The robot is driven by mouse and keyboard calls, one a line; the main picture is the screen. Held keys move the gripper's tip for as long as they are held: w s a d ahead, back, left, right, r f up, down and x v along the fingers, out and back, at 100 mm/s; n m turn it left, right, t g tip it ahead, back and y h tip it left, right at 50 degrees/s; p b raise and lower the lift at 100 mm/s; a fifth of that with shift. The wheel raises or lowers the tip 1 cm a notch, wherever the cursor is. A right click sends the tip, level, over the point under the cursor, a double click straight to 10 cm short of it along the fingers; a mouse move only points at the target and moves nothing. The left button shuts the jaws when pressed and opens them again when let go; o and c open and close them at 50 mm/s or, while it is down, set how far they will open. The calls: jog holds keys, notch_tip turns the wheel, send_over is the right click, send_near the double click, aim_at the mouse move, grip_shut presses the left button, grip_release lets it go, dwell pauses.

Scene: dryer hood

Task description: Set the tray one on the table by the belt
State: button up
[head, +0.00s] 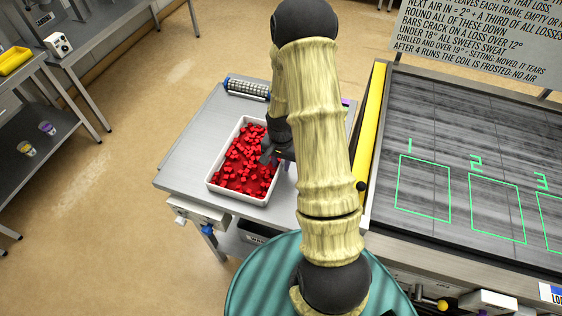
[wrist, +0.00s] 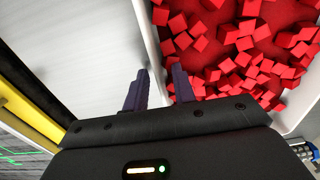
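The tray (head: 212,184) is white and rectangular, filled with loose red cubes (head: 245,165). It looks level on the steel table (head: 185,150) left of the belt (head: 460,130); whether its base touches the top is hard to tell. My gripper (head: 275,152) is at the tray's right long wall. In the wrist view, my gripper's fingers (wrist: 158,88) stand on either side of the tray wall (wrist: 149,30), one outside and one over the cubes. They appear close against the wall. My arm hides part of the table's right side.
A blue-ended roller (head: 247,87) lies at the table's back edge. The belt carries green outlined squares numbered 1, 2 and 3. A sign (head: 470,40) stands behind it. Shelving is at far left.

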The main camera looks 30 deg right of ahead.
jog(key=shift+r, duration=0.1)
notch_tip(320, 180, up, 12)
jog(key=b, duration=0.3)
dwell(0.4)
dwell(0.3)
jog(key=s+a+r+n+t, duration=0.2)
jog(key=s+a+r+n, duration=0.3)
jog(key=s+a+n, duration=0.4)
jog(key=shift+s+a+t, duration=0.3)
jog(key=shift+s+a, duration=0.2)
jog(key=shift+s, duration=0.4)
dwell(0.3)
